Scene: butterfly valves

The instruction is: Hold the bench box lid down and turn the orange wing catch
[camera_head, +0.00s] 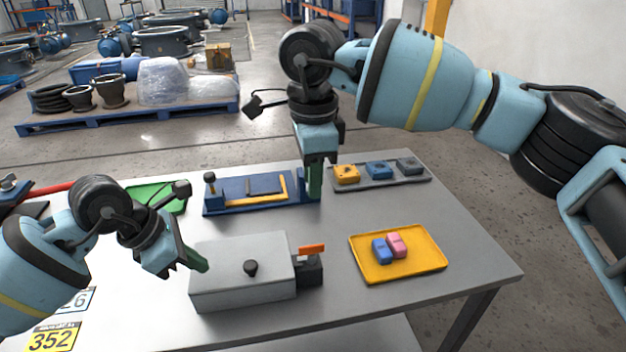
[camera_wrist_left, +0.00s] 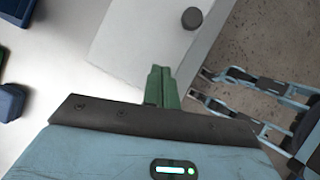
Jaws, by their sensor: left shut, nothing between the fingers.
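The grey bench box (camera_head: 240,292) stands on the table with its lid (camera_head: 225,250) down. A black knob (camera_head: 250,267) sits on the lid; it also shows in the left wrist view (camera_wrist_left: 191,18). The orange wing catch (camera_head: 312,249) is on top of a black block (camera_head: 309,275) at the box's right side. My left gripper (camera_head: 198,261) is shut and empty at the lid's left edge; I cannot tell whether it touches. Its green fingers show in the left wrist view (camera_wrist_left: 160,80). My right gripper (camera_head: 315,184) points down behind the catch, apart from it; its finger gap is hidden.
A yellow tray (camera_head: 420,262) with a blue and a pink block lies right of the box. Behind are a blue fixture (camera_head: 225,205) with a yellow bar, a grey tray (camera_head: 405,178) with several parts, and a green tray (camera_head: 170,206). The table's front right is clear.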

